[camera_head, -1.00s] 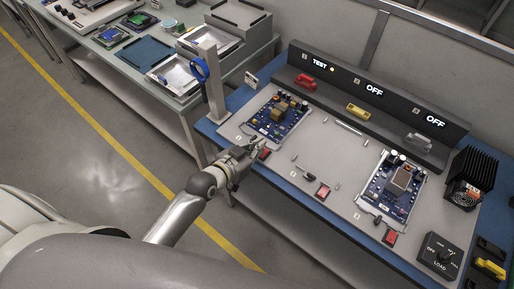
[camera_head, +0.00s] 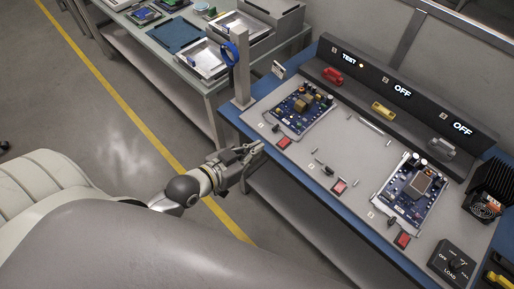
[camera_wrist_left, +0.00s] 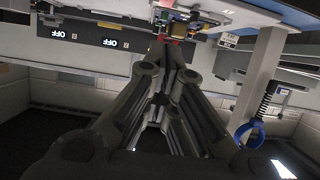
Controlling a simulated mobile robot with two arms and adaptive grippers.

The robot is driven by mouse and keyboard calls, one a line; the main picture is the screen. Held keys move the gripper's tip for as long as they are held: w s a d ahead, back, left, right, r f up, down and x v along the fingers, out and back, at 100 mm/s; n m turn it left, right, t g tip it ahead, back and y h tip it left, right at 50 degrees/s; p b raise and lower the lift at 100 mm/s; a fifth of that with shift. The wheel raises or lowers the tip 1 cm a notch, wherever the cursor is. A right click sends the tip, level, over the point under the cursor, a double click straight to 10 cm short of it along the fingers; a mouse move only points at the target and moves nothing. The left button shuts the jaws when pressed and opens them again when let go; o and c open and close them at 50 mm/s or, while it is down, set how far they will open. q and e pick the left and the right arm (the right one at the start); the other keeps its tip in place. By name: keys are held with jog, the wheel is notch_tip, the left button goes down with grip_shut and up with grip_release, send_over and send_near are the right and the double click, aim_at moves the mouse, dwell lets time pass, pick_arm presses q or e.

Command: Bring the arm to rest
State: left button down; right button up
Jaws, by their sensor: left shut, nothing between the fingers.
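My left arm comes in from the lower left in the head view. Its gripper (camera_head: 255,150) is at the front left edge of the blue-edged test bench (camera_head: 232,116), left of a red switch (camera_head: 284,142). The gripper's dark fingers also show in the left wrist view (camera_wrist_left: 165,62), shut with nothing between them. My right gripper is in neither view.
On the bench are a left circuit board (camera_head: 301,108), a right circuit board (camera_head: 413,190), a dark console (camera_head: 400,92), a black finned unit (camera_head: 489,190) and a LOAD box (camera_head: 453,262). A grey post (camera_head: 242,75) with a blue ring stands at the left corner. Open floor lies left.

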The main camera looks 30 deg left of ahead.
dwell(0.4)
pick_arm(q)
jog(key=s+a+f+n+g+y, duration=0.1)
jog(key=s+a+f+g, duration=0.15)
jog(key=f, duration=0.75)
jog(key=s+a+f+g+y, duration=0.1)
jog(key=s+f, duration=0.3)
jog(key=f, duration=0.6)
jog(key=s+a+f+n+g+y, duration=0.15)
jog(key=s+f, duration=0.25)
jog(key=f, duration=0.6)
jog(key=s+f+g, duration=0.3)
jog(key=s+f, duration=0.5)
jog(key=s, duration=0.3)
jog(key=s+f+g+y, duration=0.1)
jog(key=s+f+g, duration=0.3)
jog(key=s+f, duration=0.3)
jog(key=s+m, duration=0.1)
jog(key=s, duration=0.4)
jog(key=shift+d+f, duration=0.15)
jog(key=shift+f, duration=0.2)
